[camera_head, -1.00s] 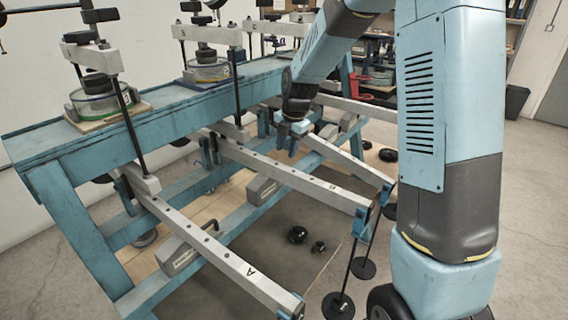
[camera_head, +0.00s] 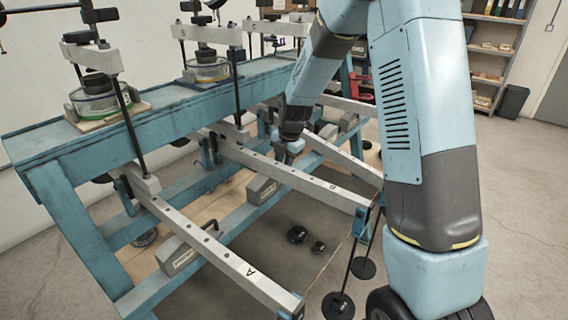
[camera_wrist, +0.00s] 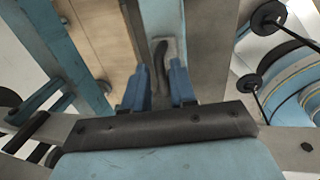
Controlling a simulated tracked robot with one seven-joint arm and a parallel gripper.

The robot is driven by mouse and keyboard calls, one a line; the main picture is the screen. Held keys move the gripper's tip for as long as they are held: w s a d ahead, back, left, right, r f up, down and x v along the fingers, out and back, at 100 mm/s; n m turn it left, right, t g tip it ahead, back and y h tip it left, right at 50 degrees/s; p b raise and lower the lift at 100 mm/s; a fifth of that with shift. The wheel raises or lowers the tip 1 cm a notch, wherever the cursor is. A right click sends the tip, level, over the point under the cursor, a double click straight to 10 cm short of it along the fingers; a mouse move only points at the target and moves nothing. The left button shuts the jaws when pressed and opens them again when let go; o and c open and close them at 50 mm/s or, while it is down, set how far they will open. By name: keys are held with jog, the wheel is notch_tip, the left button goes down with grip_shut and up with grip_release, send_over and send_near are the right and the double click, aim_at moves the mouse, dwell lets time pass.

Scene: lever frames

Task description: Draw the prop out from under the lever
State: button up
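Lever A (camera_head: 220,255) and lever B (camera_head: 290,176) are long grey beams slanting out from the blue frame. A grey block with a handle (camera_head: 178,254) is by lever A, and another grey block (camera_head: 262,190) is under lever B. My gripper (camera_head: 287,155) hangs just behind lever B, its fingertips partly hidden by the beam. In the wrist view my gripper (camera_wrist: 160,85) is open, with two blue fingers apart. A grey prop with a dark curved handle (camera_wrist: 161,55) lies beyond and between the fingertips. I cannot tell whether they touch it.
The blue frame (camera_head: 150,120) carries several weight stacks on top. Black rods with discs (camera_head: 338,304) hang from the lever ends. Two loose black weights (camera_head: 298,234) lie on the dark mat (camera_head: 255,260). A third lever (camera_head: 350,162) runs behind lever B.

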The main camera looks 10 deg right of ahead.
grip_shut()
dwell(0.3)
jog(key=shift+w+d+r, duration=0.15)
jog(key=shift+w+d, duration=3.5)
jog(key=shift+w, duration=0.1)
jog(key=shift+c, duration=0.2)
grip_release()
jog(key=shift+w+d, duration=0.1)
jog(key=o, duration=0.3)
notch_tip(320, 180, up, 13)
jog(key=s+d, duration=0.1)
jog(key=s, duration=0.1)
jog(key=shift+d, duration=0.4)
